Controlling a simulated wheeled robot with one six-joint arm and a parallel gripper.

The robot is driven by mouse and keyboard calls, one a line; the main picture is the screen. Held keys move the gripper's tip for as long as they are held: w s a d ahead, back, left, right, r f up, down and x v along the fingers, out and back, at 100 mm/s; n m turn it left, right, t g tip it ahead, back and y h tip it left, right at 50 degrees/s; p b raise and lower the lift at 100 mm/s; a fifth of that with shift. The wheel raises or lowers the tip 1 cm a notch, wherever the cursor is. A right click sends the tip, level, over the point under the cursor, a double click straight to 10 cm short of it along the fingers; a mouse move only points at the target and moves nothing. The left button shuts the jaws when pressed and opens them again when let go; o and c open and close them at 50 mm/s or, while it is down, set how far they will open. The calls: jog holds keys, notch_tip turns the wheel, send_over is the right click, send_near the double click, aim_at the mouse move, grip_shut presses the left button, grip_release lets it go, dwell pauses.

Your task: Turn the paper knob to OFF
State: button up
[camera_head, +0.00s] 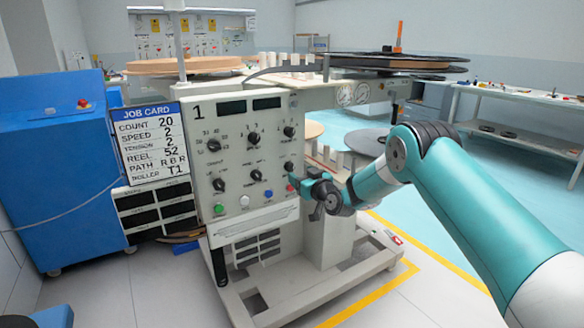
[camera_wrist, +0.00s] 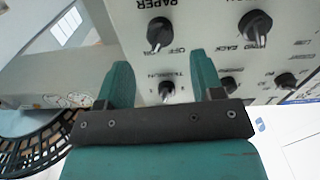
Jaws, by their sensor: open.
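The paper knob (camera_wrist: 160,33) is a black rotary knob on the light control panel (camera_head: 265,115). In the wrist view it shows upside down, with PAPER lettering beyond it and OFF lettering beside it. I cannot tell its exact setting. In the head view, a dark knob (camera_head: 289,167) in the panel's lower right appears to be the same one. My gripper (camera_wrist: 162,72) is open and empty, its two teal fingers pointing at the panel. The paper knob lies just beyond the fingertips, apart from them. In the head view my gripper (camera_head: 302,184) is at the panel's right edge.
A red button (camera_head: 290,188) and blue button (camera_head: 268,193) lie low on the panel. A job card (camera_head: 150,145) hangs left. A dark reel (camera_head: 395,62) stands above right.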

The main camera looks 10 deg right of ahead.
aim_at(292, 169)
jog(key=shift+x, duration=3.1)
jog(key=c, duration=0.9)
